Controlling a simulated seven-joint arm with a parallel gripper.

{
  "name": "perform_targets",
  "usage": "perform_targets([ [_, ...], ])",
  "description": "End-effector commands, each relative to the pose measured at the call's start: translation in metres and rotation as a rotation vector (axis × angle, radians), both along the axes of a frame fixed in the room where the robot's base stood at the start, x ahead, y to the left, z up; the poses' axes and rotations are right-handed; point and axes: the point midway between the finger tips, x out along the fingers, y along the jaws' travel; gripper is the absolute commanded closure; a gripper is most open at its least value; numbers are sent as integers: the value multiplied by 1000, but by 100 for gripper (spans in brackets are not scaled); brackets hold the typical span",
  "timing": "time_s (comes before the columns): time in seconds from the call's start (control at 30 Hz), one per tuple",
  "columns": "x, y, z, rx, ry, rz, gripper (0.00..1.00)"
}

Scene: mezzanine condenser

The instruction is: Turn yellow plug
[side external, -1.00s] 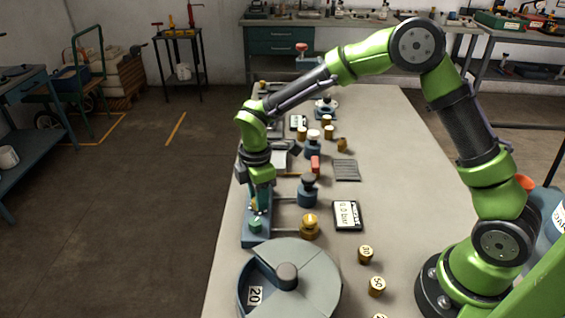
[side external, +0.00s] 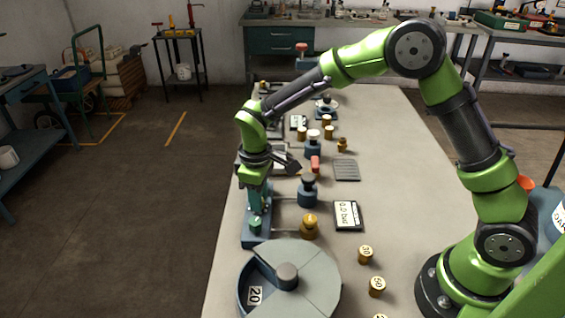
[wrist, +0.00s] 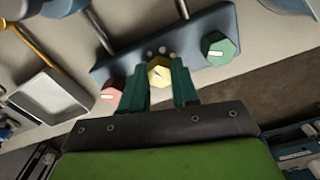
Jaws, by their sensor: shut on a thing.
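The yellow plug (wrist: 158,75) sits in the blue block (wrist: 108,68), between a red plug (wrist: 112,90) and a green plug (wrist: 217,49), each with a white mark. In the wrist view my gripper (wrist: 160,82) has its two dark green fingers on either side of the yellow plug, shut on it. In the side view my gripper (side external: 256,204) points down over the blue block (side external: 258,241), behind the green plug (side external: 255,225). The yellow plug is hidden there by the fingers.
A brass knob (side external: 310,227) and a blue valve body (side external: 307,192) stand right of the block. A "0.0 bar" display (side external: 347,216) lies farther right. A round grey sectored tray (side external: 315,270) stands in front.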

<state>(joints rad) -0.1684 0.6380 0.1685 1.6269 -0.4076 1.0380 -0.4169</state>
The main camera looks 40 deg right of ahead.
Motion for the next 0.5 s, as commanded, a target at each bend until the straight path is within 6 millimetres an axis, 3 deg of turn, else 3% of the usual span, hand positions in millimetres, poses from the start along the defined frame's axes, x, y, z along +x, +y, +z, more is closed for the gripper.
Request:
perform_targets([
  [0.5,0,1,1,1,-2,-246,100],
])
